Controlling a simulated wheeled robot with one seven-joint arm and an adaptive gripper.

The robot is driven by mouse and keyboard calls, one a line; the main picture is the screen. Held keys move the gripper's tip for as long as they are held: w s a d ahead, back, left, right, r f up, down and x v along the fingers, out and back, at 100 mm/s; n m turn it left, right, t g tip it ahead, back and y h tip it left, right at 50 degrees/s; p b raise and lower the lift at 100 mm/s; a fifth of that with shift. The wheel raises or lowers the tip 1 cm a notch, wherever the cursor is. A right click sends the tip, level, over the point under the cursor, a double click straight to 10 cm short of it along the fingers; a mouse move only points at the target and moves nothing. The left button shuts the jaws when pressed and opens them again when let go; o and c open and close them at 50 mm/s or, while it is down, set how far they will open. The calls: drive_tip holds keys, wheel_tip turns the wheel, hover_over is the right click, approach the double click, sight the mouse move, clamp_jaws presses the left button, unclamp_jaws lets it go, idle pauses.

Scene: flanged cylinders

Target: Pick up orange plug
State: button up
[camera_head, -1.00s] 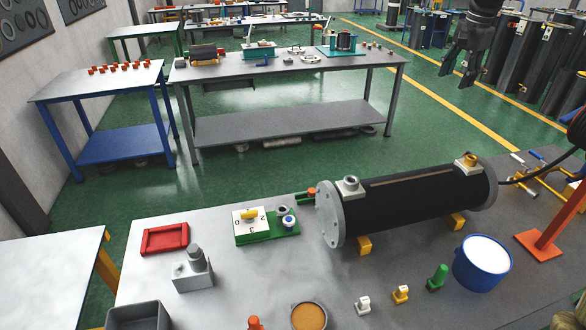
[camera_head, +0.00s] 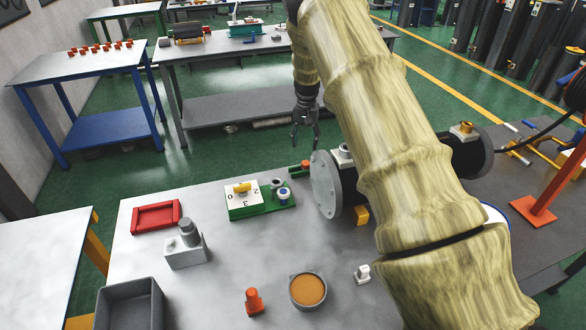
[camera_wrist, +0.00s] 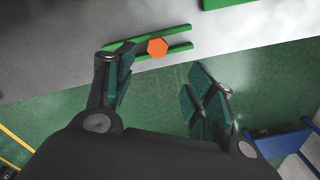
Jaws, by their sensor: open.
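An orange hexagon-topped plug (camera_wrist: 157,47) sits between two green rails (camera_wrist: 178,30) at the table's edge in the wrist view. In the head view this small orange plug (camera_head: 305,164) is at the far edge of the table, left of the flanged cylinder. Another orange plug (camera_head: 254,300), with a wider base, stands upright at the front of the table. My gripper (camera_head: 305,138) hangs just beyond the far edge, above and behind the railed plug. In the wrist view my gripper (camera_wrist: 161,68) is open and empty, its fingers apart, with the plug ahead between their tips.
The black flanged cylinder (camera_head: 326,185) lies close to the right of my gripper, partly hidden by my arm. A red tray (camera_head: 156,217), a grey fixture (camera_head: 186,245) and a round cup (camera_head: 308,290) stand on the table.

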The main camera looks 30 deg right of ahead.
sight(306, 162)
drive_tip(key=shift+s+a+f, duration=0.1)
drive_tip(key=shift+f, duration=0.3)
drive_tip(key=f, duration=0.1)
drive_tip(key=f+p, duration=0.1)
drive_tip(key=f, duration=0.1)
drive_tip(key=shift+w+f+p, duration=0.2)
drive_tip(key=shift+f+p, duration=0.1)
drive_tip(key=shift+s+f+p, duration=0.2)
drive_tip(key=shift+f+p, duration=0.15)
drive_tip(key=shift+p, duration=0.1)
drive_tip(key=shift+s+d+f+p, duration=0.1)
drive_tip(key=shift+f+p, duration=0.6)
drive_tip(key=shift+f, duration=0.5)
drive_tip(key=shift+d+f+p, duration=0.1)
drive_tip(key=shift+f+p, duration=0.6)
drive_tip(key=shift+f, duration=0.45)
drive_tip(key=c, duration=1.1)
